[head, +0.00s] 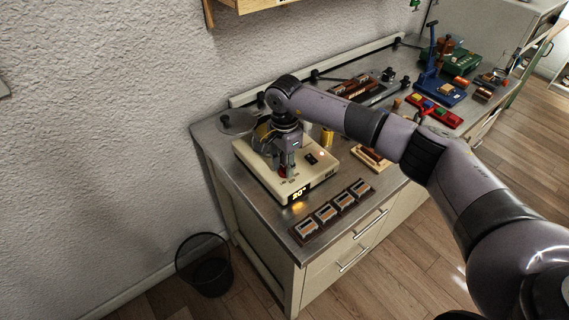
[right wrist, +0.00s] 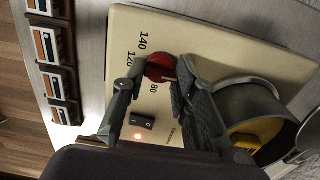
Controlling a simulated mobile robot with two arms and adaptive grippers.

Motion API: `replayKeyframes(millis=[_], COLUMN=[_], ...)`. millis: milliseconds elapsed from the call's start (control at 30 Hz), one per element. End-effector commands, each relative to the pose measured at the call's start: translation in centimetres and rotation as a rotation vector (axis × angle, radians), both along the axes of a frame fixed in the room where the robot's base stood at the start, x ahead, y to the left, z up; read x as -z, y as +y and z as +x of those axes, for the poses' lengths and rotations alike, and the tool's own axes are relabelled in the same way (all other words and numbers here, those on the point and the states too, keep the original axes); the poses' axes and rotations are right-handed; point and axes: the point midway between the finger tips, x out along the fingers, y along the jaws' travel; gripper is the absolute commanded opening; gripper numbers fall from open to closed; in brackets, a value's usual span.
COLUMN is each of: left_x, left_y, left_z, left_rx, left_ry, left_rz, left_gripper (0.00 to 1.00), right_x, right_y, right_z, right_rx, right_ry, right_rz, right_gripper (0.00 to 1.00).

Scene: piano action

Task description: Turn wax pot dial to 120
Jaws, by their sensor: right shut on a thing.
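The wax pot (head: 262,160) is a cream-coloured base unit near the left end of the workbench, with a lit display on its front edge. Its red dial (right wrist: 160,68) shows in the right wrist view, with the marks 140, 120 and 80 printed around it. My right gripper (right wrist: 152,76) is shut on the red dial from above, one finger on each side. In the head view the right gripper (head: 285,172) reaches down to the front of the unit and largely hides the dial. Where the dial points is hard to tell. My left gripper is not in view.
A metal pot (right wrist: 250,110) with yellow content stands on the unit beside the gripper. A rack of several small blocks (head: 331,213) lies along the bench front. Blue and red fixtures (head: 437,85) stand at the right. A black wire bin (head: 205,265) stands on the floor.

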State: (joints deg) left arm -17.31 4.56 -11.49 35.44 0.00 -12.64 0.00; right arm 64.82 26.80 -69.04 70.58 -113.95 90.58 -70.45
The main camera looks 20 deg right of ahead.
Motion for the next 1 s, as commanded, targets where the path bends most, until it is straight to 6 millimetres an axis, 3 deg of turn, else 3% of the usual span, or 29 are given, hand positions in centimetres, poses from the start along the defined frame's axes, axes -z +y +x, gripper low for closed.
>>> replayKeyframes(millis=[300,667,1000], left_x=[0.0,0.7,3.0], left_y=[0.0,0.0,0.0], left_z=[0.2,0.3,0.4], left_rx=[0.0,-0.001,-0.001], left_ry=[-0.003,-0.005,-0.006], left_rz=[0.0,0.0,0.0], left_gripper=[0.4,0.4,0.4], right_x=[-0.1,0.1,0.3], right_y=[0.0,0.0,0.0], right_z=[0.0,0.1,0.1], right_rx=[0.0,0.062,0.317], right_ry=[-0.001,-0.002,-0.003], right_rz=[0.0,0.0,0.0], right_gripper=[0.0,0.0,0.0])
